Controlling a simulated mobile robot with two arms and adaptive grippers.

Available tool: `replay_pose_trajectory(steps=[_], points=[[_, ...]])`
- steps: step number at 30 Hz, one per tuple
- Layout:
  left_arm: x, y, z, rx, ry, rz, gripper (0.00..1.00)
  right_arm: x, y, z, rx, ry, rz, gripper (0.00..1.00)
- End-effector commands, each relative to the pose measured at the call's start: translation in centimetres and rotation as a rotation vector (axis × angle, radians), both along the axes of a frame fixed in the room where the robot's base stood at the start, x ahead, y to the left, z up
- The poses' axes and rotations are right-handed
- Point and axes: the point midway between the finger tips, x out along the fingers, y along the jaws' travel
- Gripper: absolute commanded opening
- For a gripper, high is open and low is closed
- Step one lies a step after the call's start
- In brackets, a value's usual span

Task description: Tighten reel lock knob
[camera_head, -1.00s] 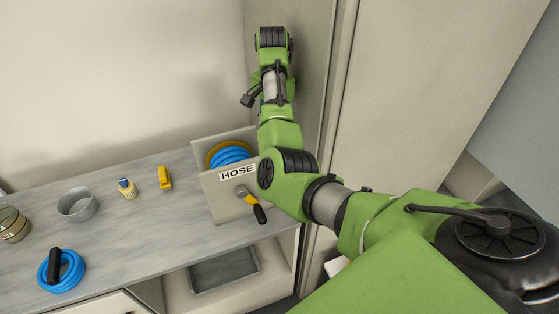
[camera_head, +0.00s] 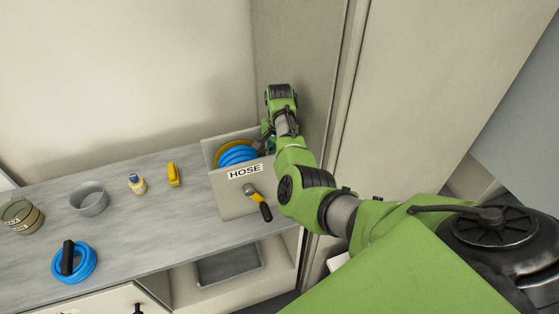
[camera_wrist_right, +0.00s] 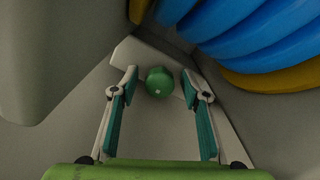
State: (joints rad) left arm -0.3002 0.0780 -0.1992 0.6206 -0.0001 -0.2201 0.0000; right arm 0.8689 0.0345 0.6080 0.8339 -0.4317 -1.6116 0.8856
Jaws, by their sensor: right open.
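The hose reel box (camera_head: 232,200) stands at the right end of the counter, with blue hose (camera_head: 238,154) on a yellow reel inside. A round green knob (camera_wrist_right: 158,84) shows in the right wrist view, on a pale bracket below the blue coils. My right gripper (camera_wrist_right: 159,74) is open, with one teal-padded finger on each side of the knob. I cannot tell whether the fingers touch it. In the head view the right gripper (camera_head: 268,138) is small and partly hidden at the back right of the reel. My left gripper is out of view.
A crank with a black grip (camera_head: 265,211) sticks out from the box front. A wall panel (camera_head: 297,60) stands close on the right. A yellow object (camera_head: 174,174), a small bottle (camera_head: 137,184), a grey bowl (camera_head: 89,199) and a blue coil (camera_head: 82,268) lie to the left.

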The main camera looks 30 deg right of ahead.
Motion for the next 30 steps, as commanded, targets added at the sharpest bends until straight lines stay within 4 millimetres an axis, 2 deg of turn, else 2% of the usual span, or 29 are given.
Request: replay_pose_trajectory(steps=[5,9,10,20,30], points=[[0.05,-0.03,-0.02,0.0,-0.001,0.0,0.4,-0.02,-0.02,-0.02,0.0,0.0,0.0,0.42],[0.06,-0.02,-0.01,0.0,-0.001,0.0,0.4,-0.01,-0.02,0.0,0.0,0.0,0.0,0.09],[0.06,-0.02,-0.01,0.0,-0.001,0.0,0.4,-0.01,-0.02,0.0,0.0,0.0,0.0,0.04],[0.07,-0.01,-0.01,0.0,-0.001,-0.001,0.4,-0.01,-0.01,0.02,0.0,0.0,-0.023,0.03],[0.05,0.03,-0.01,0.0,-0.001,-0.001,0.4,0.04,-0.02,0.07,0.0,-0.001,-0.218,0.03]])
